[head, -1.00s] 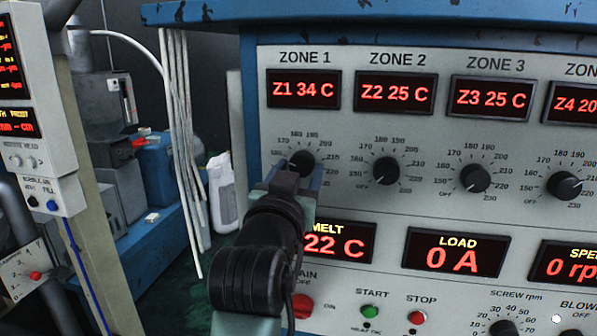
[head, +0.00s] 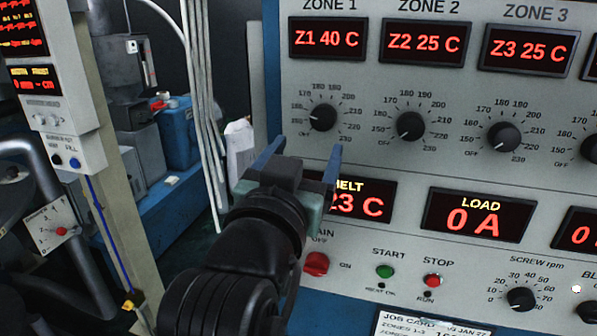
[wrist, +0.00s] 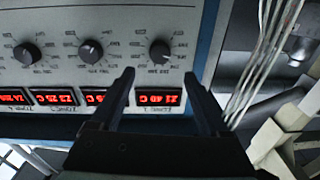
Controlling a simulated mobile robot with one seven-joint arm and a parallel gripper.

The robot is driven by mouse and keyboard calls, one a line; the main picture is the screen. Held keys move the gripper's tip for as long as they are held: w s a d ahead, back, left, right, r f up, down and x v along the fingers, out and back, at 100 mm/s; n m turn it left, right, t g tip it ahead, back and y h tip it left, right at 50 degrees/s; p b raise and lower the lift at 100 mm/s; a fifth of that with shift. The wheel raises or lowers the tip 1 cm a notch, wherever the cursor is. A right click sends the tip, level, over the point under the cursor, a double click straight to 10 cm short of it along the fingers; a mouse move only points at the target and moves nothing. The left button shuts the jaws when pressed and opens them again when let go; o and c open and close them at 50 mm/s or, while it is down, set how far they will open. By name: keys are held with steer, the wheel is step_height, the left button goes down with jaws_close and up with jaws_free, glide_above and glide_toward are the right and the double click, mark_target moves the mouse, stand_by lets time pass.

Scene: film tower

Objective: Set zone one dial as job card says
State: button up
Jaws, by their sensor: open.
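The zone one dial (head: 323,117) is a black knob on the grey panel. Its pale pointer mark is turned to the left, near the 160 side of its scale. In the wrist view the same dial (wrist: 159,52) shows upside down, between and beyond the fingertips. My gripper (head: 307,148) is open and empty, just below and in front of the dial, apart from it. The zone one display (head: 326,40) reads Z1 40 C. The job card (head: 405,326) shows at the bottom edge, cut off; a line starts "ZONES 1-3", its value unclear.
The zone two dial (head: 410,126) and zone three dial (head: 503,137) sit to the right, pointers toward OFF. Below are a red main switch (head: 316,264), the start button (head: 385,271) and the stop button (head: 432,280). White cables (head: 205,120) hang left of the panel.

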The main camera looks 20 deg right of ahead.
steer(key=shift+v, duration=1.7)
